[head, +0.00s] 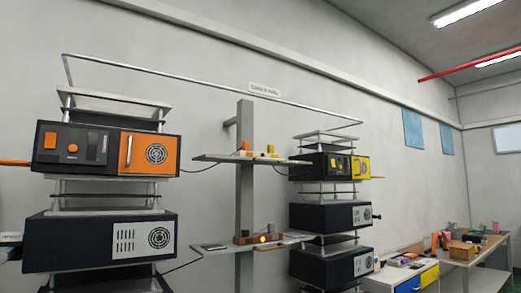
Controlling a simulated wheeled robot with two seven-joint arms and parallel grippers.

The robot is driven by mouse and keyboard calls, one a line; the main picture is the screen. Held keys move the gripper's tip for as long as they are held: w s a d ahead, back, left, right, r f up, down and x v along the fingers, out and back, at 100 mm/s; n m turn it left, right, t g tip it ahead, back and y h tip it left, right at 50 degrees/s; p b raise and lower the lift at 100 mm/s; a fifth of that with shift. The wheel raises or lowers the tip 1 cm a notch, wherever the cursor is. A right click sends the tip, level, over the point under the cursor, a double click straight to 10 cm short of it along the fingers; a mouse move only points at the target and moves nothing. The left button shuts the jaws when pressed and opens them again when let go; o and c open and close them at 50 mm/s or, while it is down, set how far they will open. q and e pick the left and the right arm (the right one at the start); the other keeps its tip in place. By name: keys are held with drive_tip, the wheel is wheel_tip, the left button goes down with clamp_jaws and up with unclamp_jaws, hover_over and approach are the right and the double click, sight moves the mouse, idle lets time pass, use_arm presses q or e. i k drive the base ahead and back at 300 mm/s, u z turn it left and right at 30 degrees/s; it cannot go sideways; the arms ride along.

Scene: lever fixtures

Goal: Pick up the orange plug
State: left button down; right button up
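Small orange pieces (245,147) sit on the upper grey shelf (215,158) of the post between the two equipment stacks. They look like the orange plug, but are too small to make out in detail. A dark cable runs from this shelf towards the left stack. An orange rod or cable (15,162) also sticks out from the left side of the orange-fronted unit (105,150). I cannot tell whether it is linked to a plug. Neither gripper is in view.
Yellow pieces (271,151) are beside the orange ones. A lower shelf (215,248) holds a brown strip (258,239) with a glowing orange light. The right stack has a yellow-fronted unit (330,166). A bench (470,250) with boxes stands at the far right.

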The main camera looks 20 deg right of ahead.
sight(246, 145)
drive_tip(key=z, duration=0.45)
drive_tip(key=i, duration=0.85)
drive_tip(key=z, duration=0.2)
